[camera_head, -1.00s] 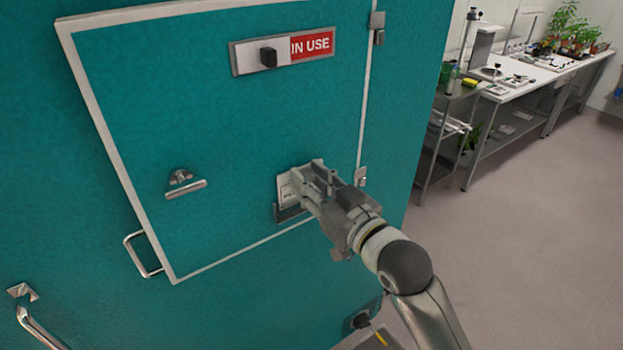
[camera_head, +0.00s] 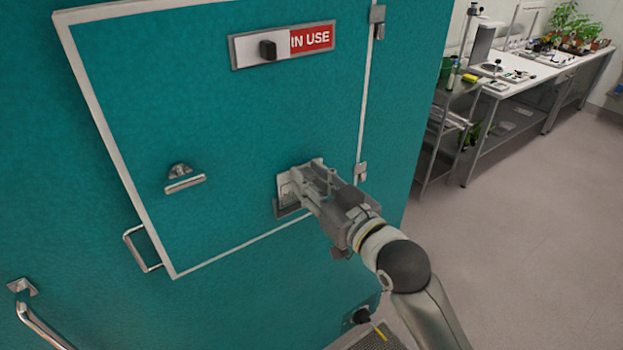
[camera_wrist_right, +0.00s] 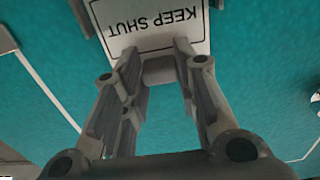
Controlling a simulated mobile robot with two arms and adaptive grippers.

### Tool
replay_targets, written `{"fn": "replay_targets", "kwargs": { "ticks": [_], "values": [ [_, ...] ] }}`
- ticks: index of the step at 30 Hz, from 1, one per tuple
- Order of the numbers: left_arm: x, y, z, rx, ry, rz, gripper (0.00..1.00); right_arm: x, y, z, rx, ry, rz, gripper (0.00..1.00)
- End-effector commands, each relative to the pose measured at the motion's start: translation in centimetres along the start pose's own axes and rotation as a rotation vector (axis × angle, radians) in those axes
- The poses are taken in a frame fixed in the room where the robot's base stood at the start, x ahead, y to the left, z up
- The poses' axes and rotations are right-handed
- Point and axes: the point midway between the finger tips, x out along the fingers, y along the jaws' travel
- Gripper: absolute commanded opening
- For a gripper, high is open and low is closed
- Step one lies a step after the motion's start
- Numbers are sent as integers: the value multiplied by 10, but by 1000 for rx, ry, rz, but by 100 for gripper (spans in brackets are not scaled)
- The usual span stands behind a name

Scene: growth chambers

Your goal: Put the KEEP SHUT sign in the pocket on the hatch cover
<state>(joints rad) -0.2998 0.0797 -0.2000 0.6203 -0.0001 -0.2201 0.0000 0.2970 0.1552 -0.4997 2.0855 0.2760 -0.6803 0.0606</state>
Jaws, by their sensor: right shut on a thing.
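The KEEP SHUT sign (camera_wrist_right: 150,25) is a white plate with a black border; its lettering appears upside down in the right wrist view. In the head view only a pale strip of the sign (camera_head: 284,187) shows beside my fingers. My right gripper (camera_head: 300,179) is shut on the sign, close against the hatch cover (camera_head: 230,130). The grey pocket (camera_head: 286,211) is low on the cover, directly at the sign's lower part. A grey pocket edge (camera_wrist_right: 80,15) shows beside the sign in the wrist view. How deep the sign sits is hidden. My left gripper is out of view.
Above is a slider plate (camera_head: 268,49) with a red IN USE label. A small handle (camera_head: 185,181) is on the cover's left, and a hinge (camera_head: 361,171) is just right of my gripper. A cart (camera_head: 445,130) and bench stand at the right, with open floor before them.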

Motion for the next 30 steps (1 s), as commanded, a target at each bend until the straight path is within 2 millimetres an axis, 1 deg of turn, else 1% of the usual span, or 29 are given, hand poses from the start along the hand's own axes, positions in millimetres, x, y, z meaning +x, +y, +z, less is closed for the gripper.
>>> {"fn": "replay_targets", "kwargs": {
  "ticks": [8,18,26,27,30],
  "values": [
    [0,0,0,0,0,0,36,0,0,0,0,0,0,3],
    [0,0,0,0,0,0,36,0,0,7,0,0,0,3],
    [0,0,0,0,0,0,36,0,0,7,0,0,0,3],
    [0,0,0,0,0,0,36,0,0,7,0,0,0,32],
    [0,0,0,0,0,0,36,0,0,7,0,0,0,44]
  ]
}}
